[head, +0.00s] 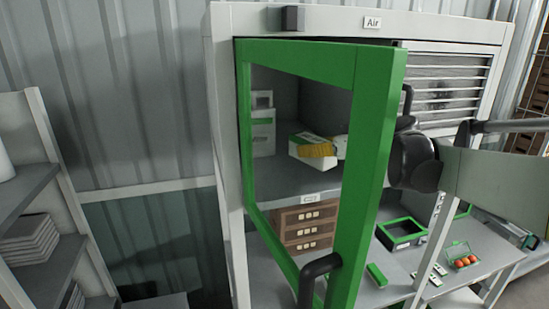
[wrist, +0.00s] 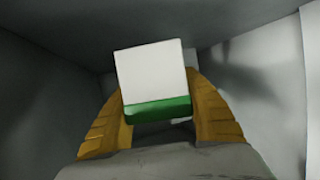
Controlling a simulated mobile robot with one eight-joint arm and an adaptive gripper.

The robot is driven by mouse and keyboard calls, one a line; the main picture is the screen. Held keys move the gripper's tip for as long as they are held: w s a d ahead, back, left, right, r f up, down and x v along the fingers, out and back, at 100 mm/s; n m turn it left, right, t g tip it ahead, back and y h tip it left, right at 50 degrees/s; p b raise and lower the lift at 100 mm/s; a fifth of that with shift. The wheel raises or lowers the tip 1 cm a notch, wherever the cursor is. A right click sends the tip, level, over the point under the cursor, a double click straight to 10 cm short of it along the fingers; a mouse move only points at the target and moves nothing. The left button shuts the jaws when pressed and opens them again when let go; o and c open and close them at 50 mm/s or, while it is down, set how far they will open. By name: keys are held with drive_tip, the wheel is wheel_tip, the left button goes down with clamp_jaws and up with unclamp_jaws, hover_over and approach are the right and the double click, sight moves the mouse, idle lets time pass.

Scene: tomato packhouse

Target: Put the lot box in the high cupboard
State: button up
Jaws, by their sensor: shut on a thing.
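The high cupboard (head: 221,120) has a green-framed glass door (head: 369,180) standing ajar. Through the glass, my gripper (head: 320,149) is inside the upper compartment, with its yellow fingers shut on the white and green lot box (head: 301,139). In the wrist view the lot box (wrist: 152,78) sits between both yellow fingers of my gripper (wrist: 160,105), slightly tilted in the picture. The box is over the upper shelf (head: 280,182); I cannot tell whether it touches it. The door frame hides part of my arm.
White and green boxes (head: 263,133) stand at the left of the upper shelf. A brown drawer unit (head: 309,228) is below. A green-rimmed crate (head: 402,246) and a wire basket of tomatoes (head: 459,252) are on the bench at right. Shelving (head: 45,187) stands at left.

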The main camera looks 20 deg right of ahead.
drive_tip(key=f, duration=0.3)
drive_tip(key=shift+w+a, duration=0.15)
drive_tip(key=shift+w, duration=0.05)
drive_tip(key=shift+f, duration=0.35)
drive_tip(key=shift+s, duration=0.1)
drive_tip(key=shift+f, duration=0.15)
drive_tip(key=o, duration=1.3)
drive_tip(key=shift+r, duration=0.2)
drive_tip(key=b+v, duration=0.1)
drive_tip(key=v, duration=1.1)
